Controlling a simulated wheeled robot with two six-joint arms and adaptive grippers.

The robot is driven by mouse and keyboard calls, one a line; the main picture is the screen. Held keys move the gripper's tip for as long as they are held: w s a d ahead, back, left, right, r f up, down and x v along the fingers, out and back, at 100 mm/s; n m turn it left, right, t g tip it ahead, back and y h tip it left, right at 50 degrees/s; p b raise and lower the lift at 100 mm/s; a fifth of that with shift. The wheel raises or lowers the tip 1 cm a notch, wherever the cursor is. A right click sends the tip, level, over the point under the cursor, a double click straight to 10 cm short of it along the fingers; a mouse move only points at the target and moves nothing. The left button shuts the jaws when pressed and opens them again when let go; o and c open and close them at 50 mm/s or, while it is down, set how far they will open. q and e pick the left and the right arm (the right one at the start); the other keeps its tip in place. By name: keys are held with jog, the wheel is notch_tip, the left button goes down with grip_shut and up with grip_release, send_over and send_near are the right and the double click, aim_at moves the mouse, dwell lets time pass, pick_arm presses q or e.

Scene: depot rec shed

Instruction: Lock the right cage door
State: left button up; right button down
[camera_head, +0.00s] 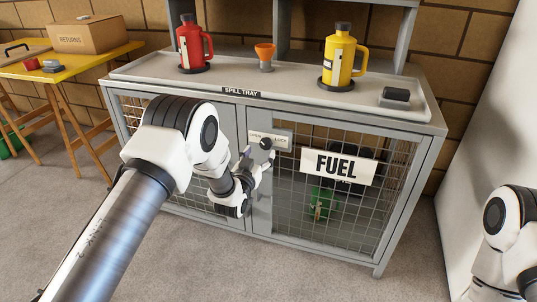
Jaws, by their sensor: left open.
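The right cage door (397,180) is a grey-framed wire mesh door with a white FUEL sign (335,165). It looks closed against the cabinet frame. A small label plate (284,140) sits at its upper left, with a dark round knob (266,143) at the plate's left end. My left gripper (257,160) is open just in front of and below the knob, with its fingers pointing up toward it. I cannot tell whether a finger touches the knob. My left arm hides much of the left cage door (135,108). My right gripper is out of view; only my right arm shows at the right edge.
A spill tray (300,90) on the cabinet top holds a red jug (190,45), an orange funnel (265,52), a yellow jug (341,60) and a grey-black block (395,97). A green item (321,203) stands behind the right mesh. A yellow table (75,62) carries a box (88,35).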

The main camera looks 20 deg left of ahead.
aim_at(265, 145)
pick_arm(q)
jog(key=w+b, duration=0.1)
jog(key=w, duration=0.4)
jog(key=shift+f, duration=0.2)
jog(key=shift+w+r, duration=0.1)
jog(key=shift+w, duration=0.35)
grip_shut()
